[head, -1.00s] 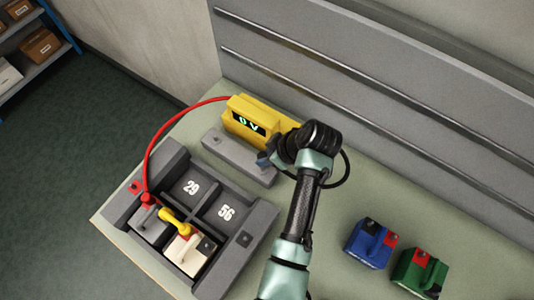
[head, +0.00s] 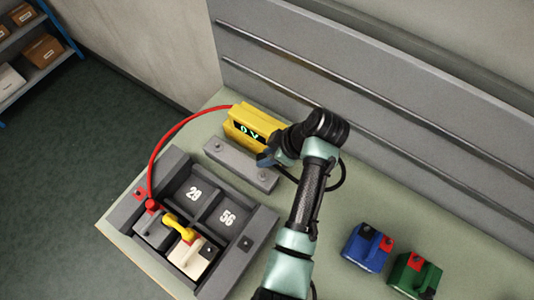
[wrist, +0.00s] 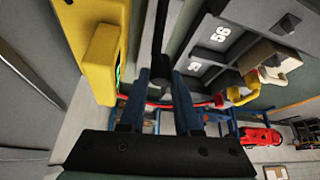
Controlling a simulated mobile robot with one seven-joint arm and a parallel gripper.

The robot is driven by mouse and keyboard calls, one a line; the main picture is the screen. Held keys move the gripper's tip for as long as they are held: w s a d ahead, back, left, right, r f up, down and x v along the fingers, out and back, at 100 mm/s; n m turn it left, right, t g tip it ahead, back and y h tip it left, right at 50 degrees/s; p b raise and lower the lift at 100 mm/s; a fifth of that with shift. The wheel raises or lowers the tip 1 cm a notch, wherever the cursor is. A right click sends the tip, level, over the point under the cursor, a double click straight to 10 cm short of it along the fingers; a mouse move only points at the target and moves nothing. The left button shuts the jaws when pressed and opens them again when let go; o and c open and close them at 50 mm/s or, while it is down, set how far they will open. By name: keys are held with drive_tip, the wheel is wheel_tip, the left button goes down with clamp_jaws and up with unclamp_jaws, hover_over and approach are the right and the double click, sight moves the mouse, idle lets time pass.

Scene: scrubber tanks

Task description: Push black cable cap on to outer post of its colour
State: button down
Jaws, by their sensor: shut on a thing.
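My gripper (wrist: 158,98) is shut on the black cable cap (wrist: 160,68), and a black cable (wrist: 161,28) runs up from it in the wrist view. In the head view my gripper (head: 266,158) is over the grey bar beside the yellow meter (head: 250,126); the cap is hidden there. The grey tray (head: 262,222) stands at lower left. Its right outer wall carries a black-marked post (head: 246,242), with nothing on it. A red cap (head: 151,204) with a red cable sits at the tray's left side.
The tray holds a grey battery (head: 152,232) and a cream battery (head: 189,258), joined by a yellow link (head: 180,226). Slots 29 and 56 are empty. Blue (head: 366,246) and green (head: 412,276) batteries stand at right. A ribbed grey wall rises behind the bench.

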drive_tip(key=p, duration=1.1)
hover_over(208, 250)
drive_tip(key=d, duration=0.2)
drive_tip(key=shift+s+a, duration=0.25)
drive_tip(key=shift+s, duration=0.05)
drive_tip(key=shift+f+b, duration=1.85)
drive_tip(key=shift+f, duration=0.4)
drive_tip(key=shift+f, duration=0.2)
drive_tip(key=shift+f+b, duration=0.7)
drive_tip(key=shift+f, duration=0.05)
drive_tip(key=c, duration=0.5)
unclamp_jaws()
drive_tip(key=shift+c, duration=0.2)
